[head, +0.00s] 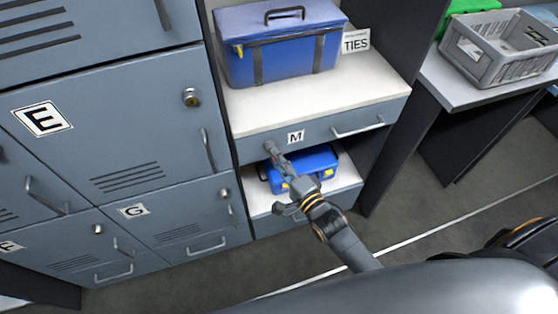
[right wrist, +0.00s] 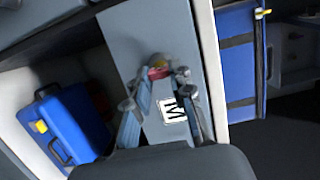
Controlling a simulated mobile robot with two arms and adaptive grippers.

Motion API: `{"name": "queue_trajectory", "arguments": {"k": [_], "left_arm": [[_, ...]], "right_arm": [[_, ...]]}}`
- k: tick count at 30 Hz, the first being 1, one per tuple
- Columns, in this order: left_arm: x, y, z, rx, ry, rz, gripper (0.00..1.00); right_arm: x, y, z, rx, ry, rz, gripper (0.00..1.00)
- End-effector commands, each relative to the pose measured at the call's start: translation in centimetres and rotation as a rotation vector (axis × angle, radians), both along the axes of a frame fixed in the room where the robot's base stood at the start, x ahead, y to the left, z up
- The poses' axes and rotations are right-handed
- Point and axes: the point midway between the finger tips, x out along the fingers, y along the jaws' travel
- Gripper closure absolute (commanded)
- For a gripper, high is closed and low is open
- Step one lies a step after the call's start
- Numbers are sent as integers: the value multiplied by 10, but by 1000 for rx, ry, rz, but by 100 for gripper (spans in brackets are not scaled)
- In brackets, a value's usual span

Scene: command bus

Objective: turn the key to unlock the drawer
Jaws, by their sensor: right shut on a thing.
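The grey drawer (head: 318,133) marked M sits under a white shelf, and its front looks closed. It also fills the middle of the right wrist view (right wrist: 135,40). My right gripper (head: 272,151) reaches the left end of the drawer front. In the right wrist view its fingers (right wrist: 160,78) close around a small reddish key (right wrist: 158,72). The key is at a brass-coloured lock (right wrist: 157,60). The fingers hide most of the key, so its turn angle cannot be told. My left gripper is not in view.
A bar handle (head: 358,128) is on the drawer's right side. A large blue case (head: 275,55) stands on the shelf above. A smaller blue case (head: 315,162) lies below the drawer. Grey lockers (head: 120,120) stand to the left, and a grey crate (head: 480,58) sits at upper right.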

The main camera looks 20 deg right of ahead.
Motion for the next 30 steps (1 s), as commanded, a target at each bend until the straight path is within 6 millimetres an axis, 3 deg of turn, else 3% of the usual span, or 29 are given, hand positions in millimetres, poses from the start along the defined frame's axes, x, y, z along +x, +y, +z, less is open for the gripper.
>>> {"name": "queue_trajectory", "arguments": {"k": [12, 25, 30], "left_arm": [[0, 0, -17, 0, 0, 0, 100], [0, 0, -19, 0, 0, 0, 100], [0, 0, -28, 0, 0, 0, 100]], "right_arm": [[0, 0, -4, 285, 9, 1, 100], [1, 0, -3, 324, 11, 0, 100], [1, 1, -6, 423, 13, 1, 100]]}}
